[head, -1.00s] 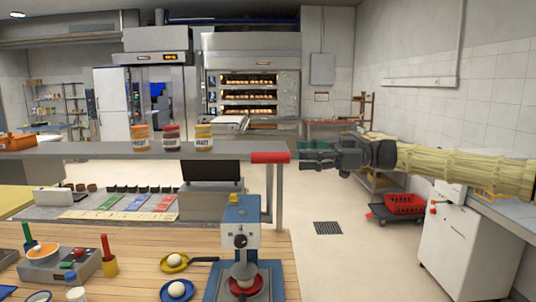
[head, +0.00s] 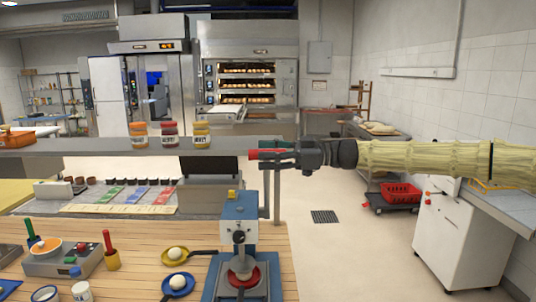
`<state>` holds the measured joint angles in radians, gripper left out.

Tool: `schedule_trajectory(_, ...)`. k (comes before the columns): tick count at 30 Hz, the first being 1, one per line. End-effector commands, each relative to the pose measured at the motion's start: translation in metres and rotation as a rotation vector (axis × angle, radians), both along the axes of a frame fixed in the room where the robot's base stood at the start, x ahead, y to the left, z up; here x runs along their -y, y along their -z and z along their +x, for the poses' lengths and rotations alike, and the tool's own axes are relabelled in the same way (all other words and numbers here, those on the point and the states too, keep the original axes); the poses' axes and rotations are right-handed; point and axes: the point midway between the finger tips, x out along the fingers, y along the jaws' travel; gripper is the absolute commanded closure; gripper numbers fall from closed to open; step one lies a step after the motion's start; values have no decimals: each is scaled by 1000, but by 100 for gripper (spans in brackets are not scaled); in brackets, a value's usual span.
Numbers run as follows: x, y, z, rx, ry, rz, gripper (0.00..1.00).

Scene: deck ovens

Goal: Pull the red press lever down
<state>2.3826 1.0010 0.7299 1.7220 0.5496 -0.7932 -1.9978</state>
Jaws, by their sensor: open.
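A blue and white press (head: 238,232) stands at the front of the wooden counter. A black knob is on its face, and a red round plate (head: 262,278) lies at its base. A red bar (head: 266,143) shows at the right end of the grey shelf, above and behind the press in the picture. I cannot tell whether this bar is the press lever. My gripper (head: 268,155) comes in from the right, open, its fingers pointing left. They overlap the red bar in the view and partly hide it; contact cannot be told.
The grey shelf (head: 60,149) carries several jars. Two small pans (head: 172,255) with dough balls lie left of the press. A control box (head: 62,262) with a red-handled tool beside it is further left. Open floor (head: 330,250) lies to the right, before a white cabinet (head: 455,240).

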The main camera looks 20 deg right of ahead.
Motion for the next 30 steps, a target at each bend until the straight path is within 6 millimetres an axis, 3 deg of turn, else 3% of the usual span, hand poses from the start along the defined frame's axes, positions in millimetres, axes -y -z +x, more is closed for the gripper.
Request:
schedule_trajectory(3,0,0,0,1,0,0,54)
schedule_trajectory(11,0,0,0,0,0,0,100)
schedule_trajectory(30,-4,17,-15,58,-1,-16,100)
